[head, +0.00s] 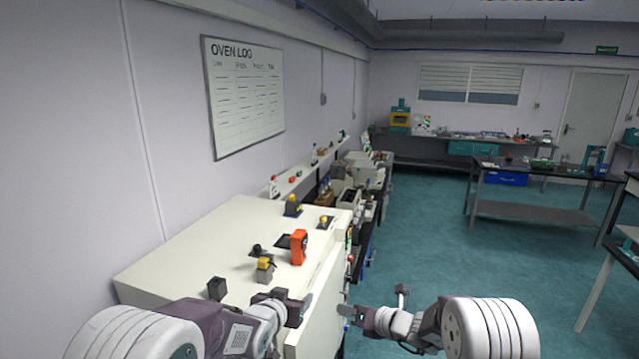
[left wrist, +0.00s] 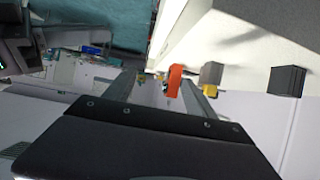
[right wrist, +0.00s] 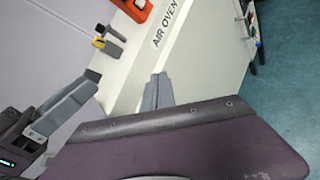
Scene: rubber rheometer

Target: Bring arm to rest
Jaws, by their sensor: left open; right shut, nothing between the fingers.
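My left gripper (head: 306,300) is at the front edge of the white cabinet top in the head view. In the left wrist view its two fingers (left wrist: 160,90) stand apart with nothing held between them. My right gripper (head: 346,311) is just right of the cabinet's front face in the head view. In the right wrist view its fingers (right wrist: 157,92) are together and empty, in front of the white face lettered "AIR OVEN". The two grippers are close to each other but apart.
The white air oven (head: 200,245) carries an orange device (head: 298,247), a grey block with a yellow top (head: 265,270) and a dark block (head: 217,288). A crowded bench runs along the wall beyond. The teal floor (head: 430,240) at right is open, with dark tables (head: 530,170) farther back.

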